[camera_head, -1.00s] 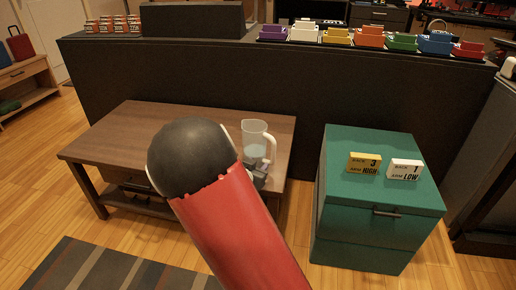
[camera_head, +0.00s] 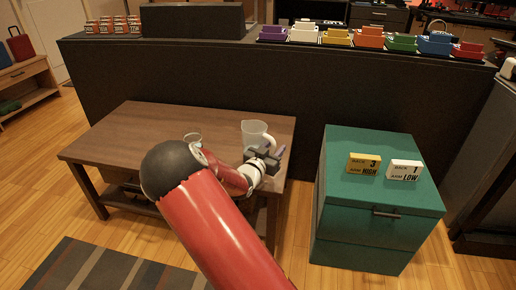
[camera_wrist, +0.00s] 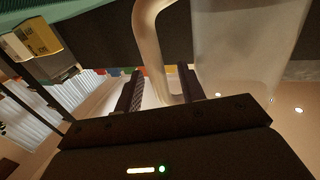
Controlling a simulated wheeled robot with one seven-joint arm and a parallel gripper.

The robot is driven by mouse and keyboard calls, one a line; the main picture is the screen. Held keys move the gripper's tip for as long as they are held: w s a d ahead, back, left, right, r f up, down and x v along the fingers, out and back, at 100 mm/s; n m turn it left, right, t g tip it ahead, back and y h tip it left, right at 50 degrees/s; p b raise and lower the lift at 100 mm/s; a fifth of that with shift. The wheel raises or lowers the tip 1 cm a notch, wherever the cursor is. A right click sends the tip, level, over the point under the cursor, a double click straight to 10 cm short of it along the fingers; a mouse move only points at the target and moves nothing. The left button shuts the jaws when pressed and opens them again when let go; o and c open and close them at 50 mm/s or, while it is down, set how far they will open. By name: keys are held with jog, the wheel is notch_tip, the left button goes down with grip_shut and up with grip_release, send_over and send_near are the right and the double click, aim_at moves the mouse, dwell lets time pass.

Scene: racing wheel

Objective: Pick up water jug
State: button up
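The water jug (camera_head: 254,132) is a clear, pale pitcher standing upright near the right end of the brown table (camera_head: 150,120). My gripper (camera_head: 269,157) is at its right front, by the handle side, and covers its lower part in the head view. In the wrist view, the jug's clear body (camera_wrist: 245,45) fills the upper right. Its pale handle (camera_wrist: 149,45) comes down between the two dark fingers of my gripper (camera_wrist: 162,88). The fingers are apart, with the handle between them; whether either touches it I cannot tell.
A small clear glass (camera_head: 193,138) stands on the table left of the jug, close behind my arm. A green cabinet (camera_head: 365,223) with yellow (camera_head: 364,163) and white (camera_head: 405,170) blocks stands to the right. A dark partition (camera_head: 340,95) rises behind the table.

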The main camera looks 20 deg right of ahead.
grip_shut()
jog(key=shift+r, duration=0.1)
dwell(0.6)
